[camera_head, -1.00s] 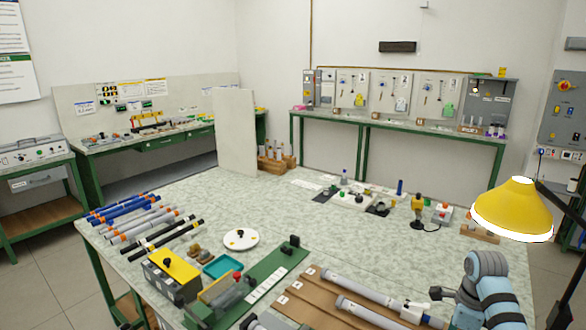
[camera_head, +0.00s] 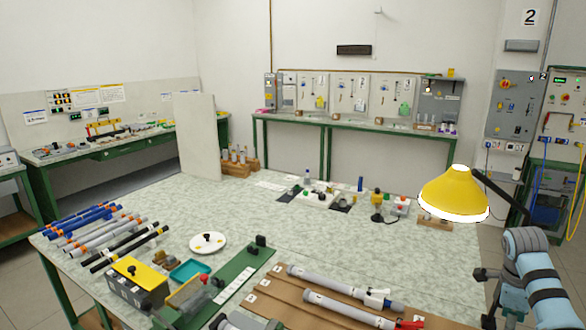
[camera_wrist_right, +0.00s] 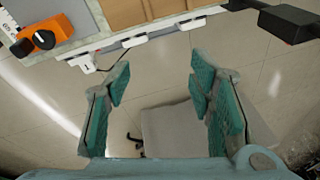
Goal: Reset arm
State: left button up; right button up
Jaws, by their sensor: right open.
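My right arm comes in at the lower right of the head view, off the right side of the table. My right gripper is partly seen there, at the arm's left side. In the right wrist view its teal-padded fingers (camera_wrist_right: 160,85) are spread wide with nothing between them, over the floor beyond a table edge. Two grey rods (camera_head: 335,288) lie on the brown wooden board (camera_head: 272,298); one has a blue part near its end and the other a red end (camera_head: 410,324). My left gripper is not in view.
Blue, grey and black rods (camera_head: 85,222) lie at the table's left. A yellow lamp (camera_head: 453,194) overhangs the right side. A green fixture (camera_head: 235,275) and white disc (camera_head: 207,243) stand mid-table. An orange part with a black knob (camera_wrist_right: 42,40) and a chair (camera_wrist_right: 185,132) show in the wrist view.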

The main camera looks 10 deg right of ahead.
jog(key=s+d+r+m+h, duration=0.1)
jog(key=s+d+r, duration=0.35)
jog(key=d, duration=0.25)
jog(key=s+d+f+n+h, duration=0.3)
jog(key=s+d+f+n, duration=0.25)
jog(key=f+n, duration=0.3)
jog(key=s+d+f+n+h, duration=0.2)
jog(key=s+d+f+n, duration=0.2)
jog(key=d+f+n, duration=0.35)
jog(key=s+d+f+n+t+h, duration=0.1)
jog(key=s+f+n, duration=0.3)
jog(key=s+n, duration=0.3)
jog(key=s+d+f+n+t, duration=0.15)
jog(key=s+f+n, duration=0.35)
jog(key=n, duration=0.5)
jog(key=s+a+f+m+y, duration=0.1)
jog(key=s+a+f+y, duration=0.15)
jog(key=a+f, duration=0.75)
jog(key=s+a+f+y, duration=0.2)
jog(key=s+a+f, duration=0.2)
jog(key=a+f, duration=0.65)
jog(key=s+a+f+m+y, duration=0.1)
jog(key=a+f+y, duration=0.1)
jog(key=a, duration=1.4)
jog(key=s+a+f+g+y, duration=0.1)
jog(key=a+f, duration=0.4)
jog(key=a, duration=1.1)
jog(key=shift+s+a+m+y, duration=0.15)
jog(key=shift+s+m+y, duration=0.25)
jog(key=shift+y, duration=0.35)
